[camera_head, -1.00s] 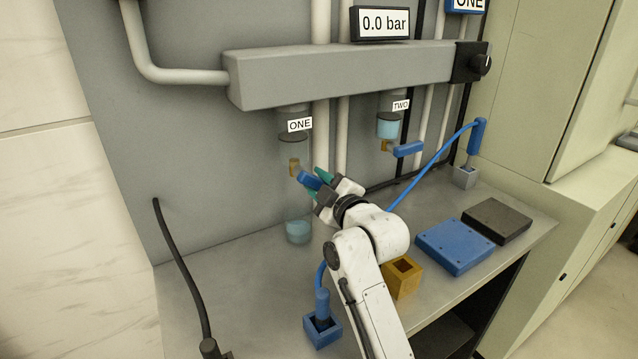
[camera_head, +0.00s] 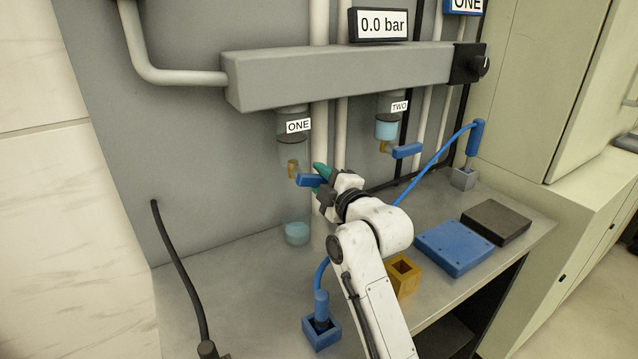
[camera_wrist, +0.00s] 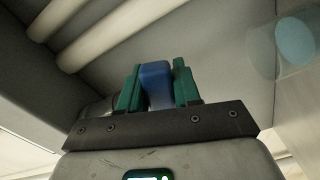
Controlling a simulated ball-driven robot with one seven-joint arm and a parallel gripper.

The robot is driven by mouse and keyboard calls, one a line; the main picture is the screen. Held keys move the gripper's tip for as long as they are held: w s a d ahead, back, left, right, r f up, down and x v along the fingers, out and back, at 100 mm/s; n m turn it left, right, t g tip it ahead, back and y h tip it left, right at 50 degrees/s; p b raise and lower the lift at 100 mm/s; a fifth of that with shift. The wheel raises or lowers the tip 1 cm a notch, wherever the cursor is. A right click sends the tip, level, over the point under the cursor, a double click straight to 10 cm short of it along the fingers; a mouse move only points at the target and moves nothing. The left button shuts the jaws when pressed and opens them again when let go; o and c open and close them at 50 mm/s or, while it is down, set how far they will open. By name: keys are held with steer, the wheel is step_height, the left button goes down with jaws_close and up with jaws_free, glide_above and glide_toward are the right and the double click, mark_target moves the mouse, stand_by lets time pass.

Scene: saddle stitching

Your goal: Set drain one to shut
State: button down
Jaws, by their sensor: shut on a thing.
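Drain one is a brass valve (camera_head: 292,169) under the clear bowl labelled ONE (camera_head: 298,126). Its blue lever (camera_head: 309,181) points right, roughly level. My gripper (camera_head: 319,180) is at the lever's free end, its green fingers shut on it. In the wrist view the blue lever (camera_wrist: 157,85) sits between the two green fingers (camera_wrist: 158,88). A clear cup with bluish liquid (camera_head: 297,233) stands on the bench below drain one. Part of the lever is hidden by the fingers.
Drain two's blue lever (camera_head: 407,150) is to the right, under the bowl labelled TWO (camera_head: 400,106). The gauge (camera_head: 382,24) reads 0.0 bar. A brass-coloured block (camera_head: 403,277), a blue box (camera_head: 454,247) and a blue holder (camera_head: 321,332) stand on the bench near my arm.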

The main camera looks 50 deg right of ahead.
steer(key=shift+d+r+n, duration=0.1)
steer(key=shift+r+n, duration=0.25)
steer(key=shift+n, duration=0.6)
steer(key=shift+r+n, duration=0.35)
steer(key=shift+n, duration=0.6)
steer(key=c, duration=0.9)
jaws_free()
steer(key=shift+s, duration=0.1)
steer(key=b+v, duration=0.1)
steer(key=v, duration=0.9)
steer(key=shift+s+r, duration=0.1)
steer(key=shift+s, duration=0.25)
